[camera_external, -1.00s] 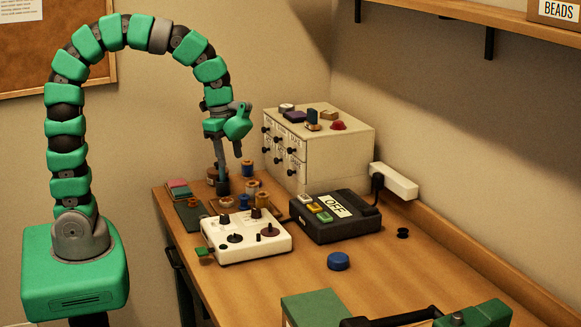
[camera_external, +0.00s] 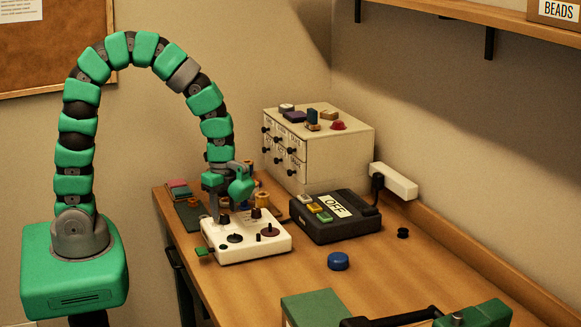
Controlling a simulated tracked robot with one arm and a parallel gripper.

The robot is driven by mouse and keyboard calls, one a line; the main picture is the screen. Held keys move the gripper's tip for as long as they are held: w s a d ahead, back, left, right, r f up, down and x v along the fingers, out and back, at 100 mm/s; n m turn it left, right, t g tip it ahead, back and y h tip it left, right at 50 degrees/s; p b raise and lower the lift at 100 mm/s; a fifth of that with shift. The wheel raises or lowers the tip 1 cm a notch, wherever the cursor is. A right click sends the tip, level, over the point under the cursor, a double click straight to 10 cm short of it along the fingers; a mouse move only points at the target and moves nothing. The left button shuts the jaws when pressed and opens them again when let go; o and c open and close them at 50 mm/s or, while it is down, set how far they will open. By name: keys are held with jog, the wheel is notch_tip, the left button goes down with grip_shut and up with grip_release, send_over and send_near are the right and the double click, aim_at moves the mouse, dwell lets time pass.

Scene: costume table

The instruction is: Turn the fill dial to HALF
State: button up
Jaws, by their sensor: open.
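A white box (camera_external: 262,248) with dark knobs and discs on its top stands near the table's left edge. Two upright dark knobs stand along its back: a left knob (camera_external: 225,219) and a right knob (camera_external: 256,213). Which one is the fill dial, and where it points, is too small to read. My gripper (camera_external: 220,211) points down at the back left of the white box, close to the left knob. It is open and holds nothing that I can see. Whether its fingers are around or beside the left knob cannot be told.
A black device (camera_external: 336,231) marked OFF with coloured buttons stands right of the white box. Behind are a beige drawer cabinet (camera_external: 335,160) and several spools, partly hidden by my arm. A blue cap (camera_external: 338,261) lies in front. A green box (camera_external: 312,308) is nearer the camera.

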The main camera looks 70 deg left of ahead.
jog(key=shift+f, duration=0.9)
jog(key=c, duration=1)
jog(key=shift+n, duration=0.4)
jog(key=n+b, duration=0.2)
jog(key=n, duration=0.3)
jog(key=n+b, duration=0.1)
jog(key=n, duration=0.5)
